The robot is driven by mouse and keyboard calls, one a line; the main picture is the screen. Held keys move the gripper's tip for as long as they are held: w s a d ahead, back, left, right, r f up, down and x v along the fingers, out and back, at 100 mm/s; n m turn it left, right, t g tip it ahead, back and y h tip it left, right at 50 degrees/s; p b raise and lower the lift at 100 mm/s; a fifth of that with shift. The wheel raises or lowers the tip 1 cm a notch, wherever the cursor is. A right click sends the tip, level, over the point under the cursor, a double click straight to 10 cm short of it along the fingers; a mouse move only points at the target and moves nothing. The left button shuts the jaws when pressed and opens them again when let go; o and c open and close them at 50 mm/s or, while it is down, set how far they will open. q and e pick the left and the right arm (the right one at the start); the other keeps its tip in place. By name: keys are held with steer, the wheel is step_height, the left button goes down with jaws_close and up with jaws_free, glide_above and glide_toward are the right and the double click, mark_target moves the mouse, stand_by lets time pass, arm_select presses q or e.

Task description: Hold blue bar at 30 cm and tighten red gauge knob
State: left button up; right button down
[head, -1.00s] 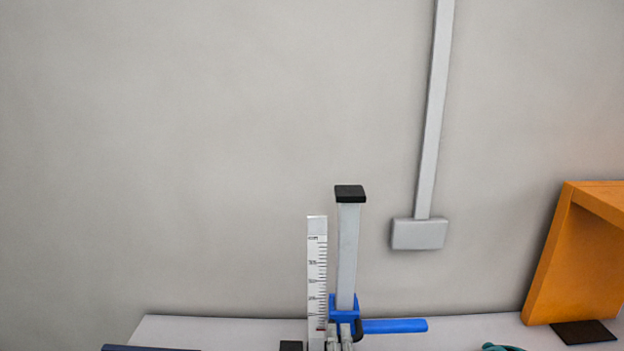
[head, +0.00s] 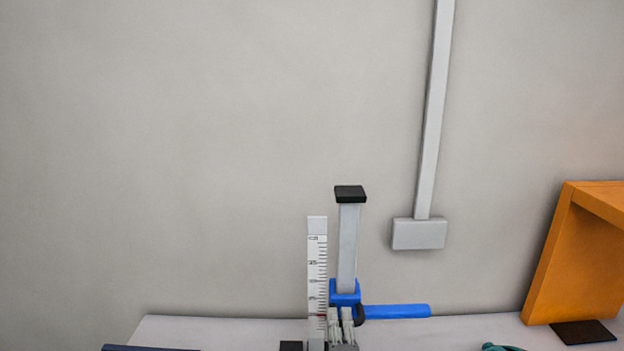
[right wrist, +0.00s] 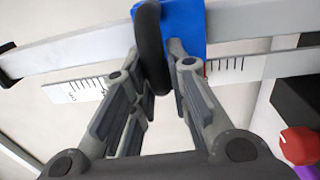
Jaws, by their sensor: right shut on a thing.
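The blue bar (head: 397,311) sticks out to the right from a blue slider (head: 344,292) on an upright grey post (head: 348,245). A white ruler (head: 317,265) stands just left of the post; its numbers are too small to read surely. My right gripper (head: 341,318) is just below the slider. In the right wrist view its fingers (right wrist: 155,85) are shut on a black loop (right wrist: 150,45) at the blue slider (right wrist: 184,22). A red knob (right wrist: 299,146) shows at the right edge there, apart from the fingers. My left gripper is not in view.
An orange frame (head: 560,255) stands at the right of the grey table (head: 230,328), by a dark pad (head: 583,333). A teal thing (head: 500,347) and a dark blue edge (head: 150,348) show at the bottom. A grey conduit box (head: 419,234) is on the wall.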

steer(key=shift+r, duration=2.2)
steer(key=shift+r, duration=2.5)
